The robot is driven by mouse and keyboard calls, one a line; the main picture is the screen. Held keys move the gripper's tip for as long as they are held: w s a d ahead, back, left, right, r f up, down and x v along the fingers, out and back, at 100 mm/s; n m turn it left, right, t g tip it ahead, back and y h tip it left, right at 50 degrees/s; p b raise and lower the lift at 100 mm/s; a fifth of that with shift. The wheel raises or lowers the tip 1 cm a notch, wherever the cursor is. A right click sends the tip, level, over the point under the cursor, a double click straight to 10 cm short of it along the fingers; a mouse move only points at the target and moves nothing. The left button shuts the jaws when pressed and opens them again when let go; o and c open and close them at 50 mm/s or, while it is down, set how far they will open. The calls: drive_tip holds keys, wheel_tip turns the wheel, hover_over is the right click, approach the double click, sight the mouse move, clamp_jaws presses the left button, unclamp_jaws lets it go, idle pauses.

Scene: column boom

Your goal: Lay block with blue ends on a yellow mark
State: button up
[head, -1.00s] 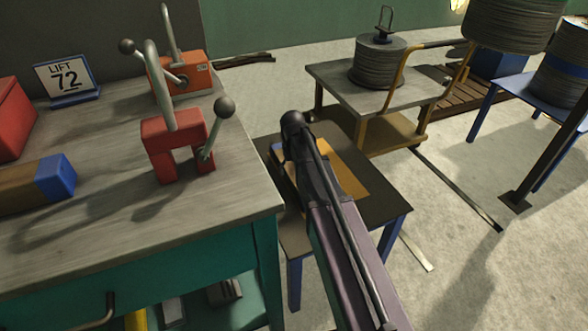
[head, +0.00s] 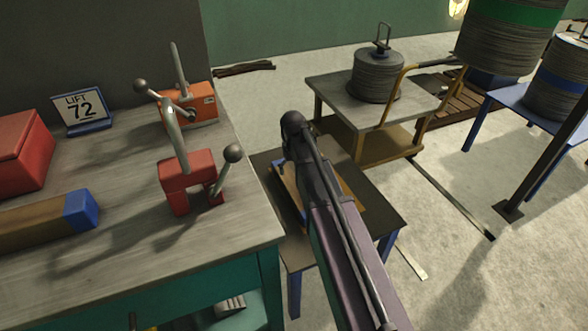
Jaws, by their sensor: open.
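A long brown wooden block with a blue end (head: 82,210) lies on the workbench at the left of the head view. Its other end is cut off by the picture's left edge. An orange-yellow patch (head: 352,196) shows on the small dark table beyond the bench, partly hidden by my arm; I cannot tell whether it is a flat mark or an object. My arm runs up from the bottom to a dark rounded joint over that table. My gripper's fingers do not show.
On the bench (head: 130,258) stand a red lifter (head: 187,182) with raised levers, an orange one (head: 190,108), a red box (head: 22,152) and a LIFT 72 sign (head: 82,110). A cart (head: 385,105) carries a grey weight stack (head: 375,78).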

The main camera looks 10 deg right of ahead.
drive_tip(key=shift+r+p, duration=1.15)
drive_tip(key=shift+r, duration=0.35)
drive_tip(key=s+m, duration=0.2)
drive_tip(key=s, duration=1.7)
drive_tip(key=shift+s+d, duration=0.15)
